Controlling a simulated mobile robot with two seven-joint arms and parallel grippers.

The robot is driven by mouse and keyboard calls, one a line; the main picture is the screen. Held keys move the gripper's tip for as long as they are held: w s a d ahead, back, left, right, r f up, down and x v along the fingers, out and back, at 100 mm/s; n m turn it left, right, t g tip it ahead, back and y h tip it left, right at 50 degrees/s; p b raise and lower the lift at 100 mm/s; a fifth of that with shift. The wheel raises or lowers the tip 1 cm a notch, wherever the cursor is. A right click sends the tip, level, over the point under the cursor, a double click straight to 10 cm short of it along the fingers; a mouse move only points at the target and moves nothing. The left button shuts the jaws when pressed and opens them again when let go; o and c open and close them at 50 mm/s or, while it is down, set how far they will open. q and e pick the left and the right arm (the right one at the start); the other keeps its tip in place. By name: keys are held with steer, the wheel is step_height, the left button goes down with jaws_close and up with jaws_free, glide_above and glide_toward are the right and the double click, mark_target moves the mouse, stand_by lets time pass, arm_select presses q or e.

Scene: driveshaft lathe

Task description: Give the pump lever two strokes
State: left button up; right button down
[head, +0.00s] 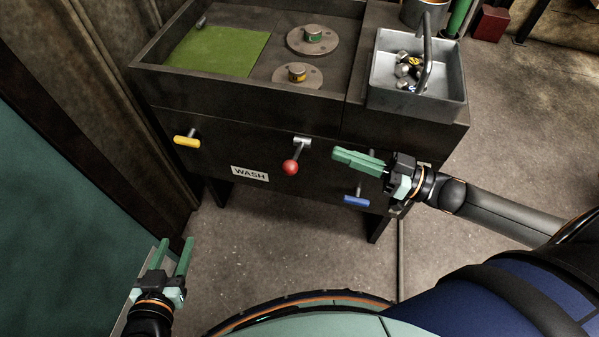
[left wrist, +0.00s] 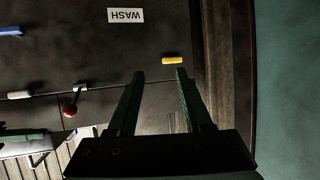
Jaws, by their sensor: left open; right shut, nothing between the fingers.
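A lever with a red ball knob (head: 291,167) sticks out from the front of the dark wash bench, right of the WASH label. A yellow handle (head: 187,141) is to its left and a blue handle (head: 356,201) to its lower right. None is marked as the pump lever. My right gripper (head: 338,155) is shut and empty, right of the red knob and apart from it in the picture. My left gripper (head: 174,241) is open and empty, low at the left, away from the bench. The left wrist view shows the red knob (left wrist: 70,111) and yellow handle (left wrist: 173,60) upside down.
The bench (head: 240,108) holds a green mat (head: 215,50), two round flanged parts and a grey basin (head: 440,95) with small metal parts and a spout. A WASH label (head: 249,173) is on its front. A teal panel (head: 60,220) stands at left. Floor in front is clear.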

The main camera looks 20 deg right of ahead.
arm_select(q)
steer(key=shift+f, duration=0.15)
arm_select(e)
steer(key=shift+s+n+g+y, duration=0.3)
steer(key=shift+y, duration=0.1)
arm_select(q)
steer(key=shift+w, duration=0.1)
arm_select(e)
steer(key=shift+w, duration=0.1)
steer(key=r+b, duration=0.2)
glide_above(296, 155)
steer(key=s, duration=0.2)
arm_select(q)
step_height(296, 155, up, 17)
steer(key=w+m+t+h+b, duration=0.1)
steer(key=w+m+t+h, duration=0.1)
steer(key=t, duration=0.5)
steer(key=shift+w+d+f+m+h, duration=0.2)
steer(key=shift+w+d+m+h, duration=0.15)
steer(key=shift+h, duration=0.25)
arm_select(e)
steer(key=shift+s+a+f, duration=0.1)
steer(key=shift+s+f, duration=0.2)
steer(key=shift+f, duration=0.45)
steer(key=shift+s+a+f, duration=0.1)
steer(key=shift+s+f, duration=0.25)
steer(key=shift+f, duration=0.35)
steer(key=shift+s+a+f, duration=0.1)
steer(key=shift+s+f, duration=0.2)
steer(key=shift+f, duration=0.45)
